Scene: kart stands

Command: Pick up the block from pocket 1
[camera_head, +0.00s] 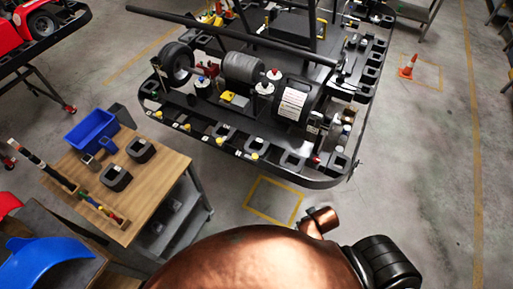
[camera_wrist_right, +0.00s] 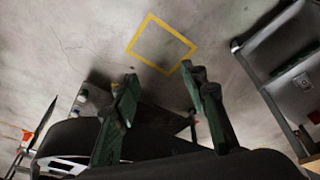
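I cannot tell which pocket is pocket 1, and no block stands out clearly as the one in it. A black tray-like kart stand (camera_head: 300,172) fills the top middle of the head view, with several small pockets along its near edge. Dark open-topped holders (camera_head: 116,177) stand on the wooden table at the left; their contents are too small to tell. My right gripper (camera_wrist_right: 161,76) shows in the right wrist view, its two green-tipped fingers apart and empty, with floor beyond them. My left gripper is not in view.
The wooden table (camera_head: 152,190) carries a blue bin (camera_head: 91,130) and a strip of coloured tools (camera_head: 101,209). A yellow floor square (camera_head: 272,200) lies on clear floor, also in the right wrist view (camera_wrist_right: 161,44). An orange cone (camera_head: 408,67) stands at the right.

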